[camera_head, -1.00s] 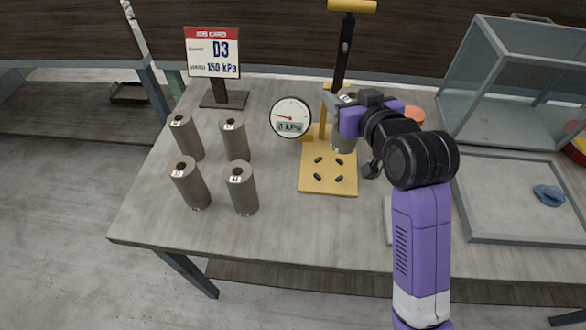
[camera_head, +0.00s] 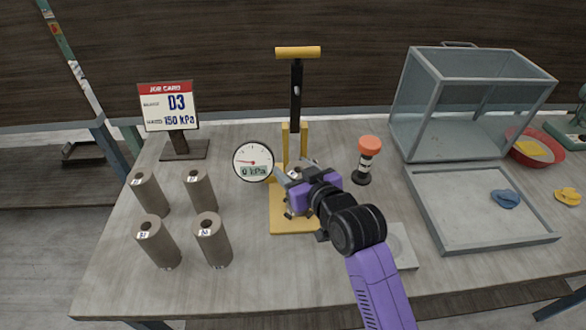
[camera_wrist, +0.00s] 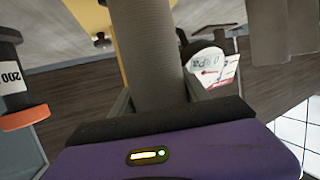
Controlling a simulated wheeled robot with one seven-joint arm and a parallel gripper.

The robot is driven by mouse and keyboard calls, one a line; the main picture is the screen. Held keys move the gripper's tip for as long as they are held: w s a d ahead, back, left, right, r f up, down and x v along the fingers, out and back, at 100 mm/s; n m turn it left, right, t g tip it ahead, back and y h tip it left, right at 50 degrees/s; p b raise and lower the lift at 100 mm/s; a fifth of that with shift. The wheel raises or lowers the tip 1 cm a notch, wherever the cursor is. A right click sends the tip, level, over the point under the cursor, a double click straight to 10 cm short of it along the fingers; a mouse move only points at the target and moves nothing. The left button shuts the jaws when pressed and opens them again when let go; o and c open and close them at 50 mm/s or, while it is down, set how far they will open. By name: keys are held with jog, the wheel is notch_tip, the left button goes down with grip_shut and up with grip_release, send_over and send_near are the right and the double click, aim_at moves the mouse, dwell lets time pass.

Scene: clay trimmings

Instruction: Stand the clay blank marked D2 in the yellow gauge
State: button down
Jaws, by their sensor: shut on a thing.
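My gripper (camera_head: 291,196) is over the yellow gauge's base plate (camera_head: 292,225), shut on a grey clay blank. The blank (camera_wrist: 147,45) shows as a ribbed cylinder between the fingers in the wrist view; in the head view the gripper mostly hides it. Its mark is not visible. Whether its foot touches the plate is hidden. The gauge has a black column and yellow top handle (camera_head: 298,52), and its round dial (camera_head: 253,162) reads 0 kPa. Several other blanks (camera_head: 213,240) stand upright at left, with marks too small to read surely.
An orange-topped black piece (camera_head: 368,160) stands right of the gauge. A glass case (camera_head: 455,105) and grey tray (camera_head: 480,215) fill the right.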

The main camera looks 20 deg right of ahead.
dwell(0.3)
jog(key=c, duration=0.5)
grip_release()
jog(key=shift+f, duration=0.1)
jog(key=v, duration=1.2)
jog(key=shift+r+b, duration=0.2)
jog(key=shift+b, duration=0.1)
